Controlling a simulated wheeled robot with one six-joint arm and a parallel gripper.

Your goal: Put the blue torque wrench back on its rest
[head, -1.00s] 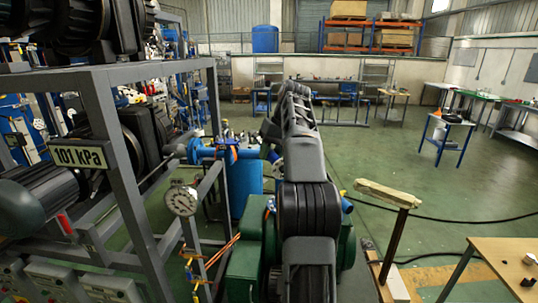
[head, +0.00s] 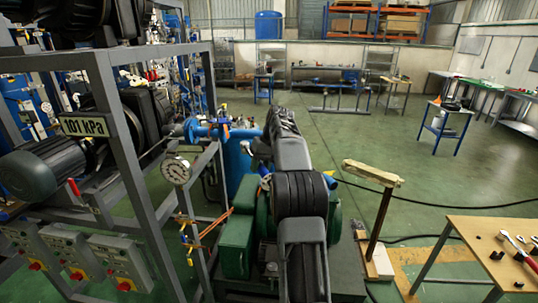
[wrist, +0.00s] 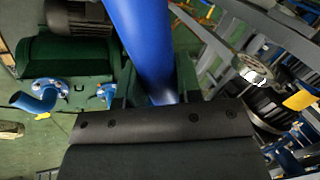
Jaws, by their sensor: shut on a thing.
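In the wrist view, the blue torque wrench (wrist: 143,42) shows as a thick, smooth blue shaft running from the top edge down between my jaws. My gripper (wrist: 158,82) is shut on it, with a dark green finger on each side. The far end of the wrench is out of the picture. In the head view my own arm hides the gripper and most of what it holds. A wooden post with a pale bar on top (head: 372,173) stands right of my arm. I cannot tell whether this is the rest.
Left is a grey steel frame (head: 117,148) with motors, a "101 kPa" sign (head: 86,126) and a gauge (head: 176,171). A green machine (head: 236,246) stands below my arm. A wooden table (head: 475,235) with tools is at right. Cables cross the open green floor.

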